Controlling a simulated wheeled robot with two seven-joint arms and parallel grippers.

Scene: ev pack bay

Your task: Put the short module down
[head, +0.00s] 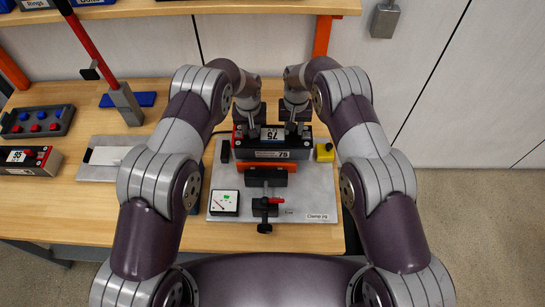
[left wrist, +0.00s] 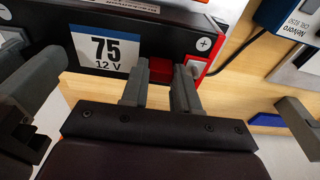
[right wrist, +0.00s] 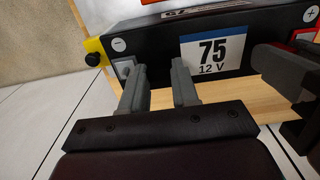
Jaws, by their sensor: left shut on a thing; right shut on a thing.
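The module marked 75 (head: 272,143) is a black block with a 75 12 V label, over the grey clamp jig plate (head: 318,190). My left gripper (head: 248,128) is shut on its left part. In the left wrist view, the fingers (left wrist: 158,88) are at the module (left wrist: 185,32) beside a red block, near the plus mark. My right gripper (head: 296,128) is shut on its right part. In the right wrist view, the fingers (right wrist: 160,88) are at the module (right wrist: 155,45) near the minus mark. I cannot tell whether its underside touches the jig.
The jig has a black toggle clamp with a red tip (head: 272,201) in front and a yellow block (head: 324,152) at right. A small white gauge (head: 224,203) sits front left. Another module (head: 28,160), a grey plate (head: 98,172) and a red-handled tool (head: 92,45) are left.

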